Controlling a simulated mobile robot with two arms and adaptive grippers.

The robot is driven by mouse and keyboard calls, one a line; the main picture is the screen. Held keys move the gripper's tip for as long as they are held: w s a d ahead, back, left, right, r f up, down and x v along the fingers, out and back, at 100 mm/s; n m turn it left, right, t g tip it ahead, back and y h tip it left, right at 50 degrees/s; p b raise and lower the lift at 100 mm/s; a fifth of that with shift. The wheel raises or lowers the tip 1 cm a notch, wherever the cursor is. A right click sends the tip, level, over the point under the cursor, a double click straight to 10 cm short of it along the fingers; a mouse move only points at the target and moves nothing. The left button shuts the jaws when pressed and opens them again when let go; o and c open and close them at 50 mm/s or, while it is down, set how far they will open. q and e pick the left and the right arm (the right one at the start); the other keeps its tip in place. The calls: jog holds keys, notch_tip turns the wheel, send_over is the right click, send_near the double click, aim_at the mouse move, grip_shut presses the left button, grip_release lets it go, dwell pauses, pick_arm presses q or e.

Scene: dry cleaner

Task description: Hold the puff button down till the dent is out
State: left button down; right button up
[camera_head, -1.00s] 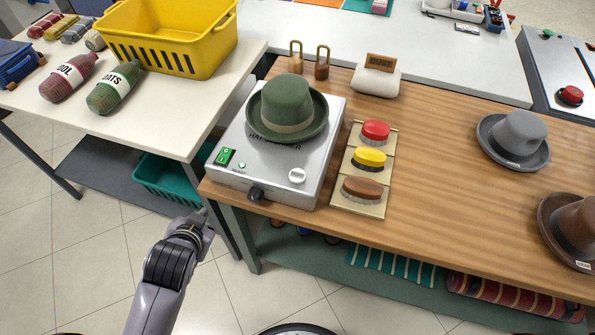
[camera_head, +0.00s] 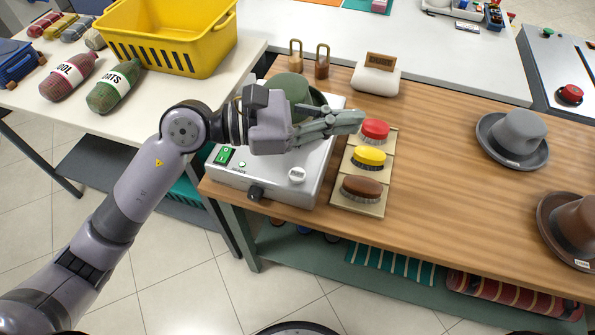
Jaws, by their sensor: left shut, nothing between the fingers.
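The hat steamer (camera_head: 316,183) is a silver box at the left end of the wooden bench. A white round button (camera_head: 297,175) labelled in small print sits on its front right top; it looks like the puff button. A green lit switch (camera_head: 224,155) is at its front left. The green hat (camera_head: 295,87) sits on top, mostly hidden by my left gripper, and its dent cannot be seen. My left gripper (camera_head: 358,121) is shut and empty, reaching over the steamer with its fingertips pointing right, near the red brush. My right gripper is out of view.
Red (camera_head: 375,129), yellow (camera_head: 369,156) and brown (camera_head: 362,188) brushes lie on a holder (camera_head: 344,203) right of the steamer. Grey (camera_head: 517,134) and brown (camera_head: 575,222) hats sit further right. A dark knob (camera_head: 255,193) is on the steamer's front. The bench middle is clear.

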pick_arm(q)
notch_tip(320, 180, down, 4)
jog(key=w+a+m+y, duration=0.1)
jog(key=m+y, duration=0.2)
jog(key=m+t+y, duration=0.1)
jog(key=m+y, duration=0.1)
jog(key=y, duration=0.3)
send_over(297, 177)
notch_tip(297, 177, down, 5)
jog(key=shift+f, duration=0.1)
notch_tip(297, 177, down, 8)
jog(key=b, duration=0.4)
jog(key=shift+f+b, duration=0.35)
jog(key=shift+b, duration=0.2)
jog(key=shift+r, duration=0.1)
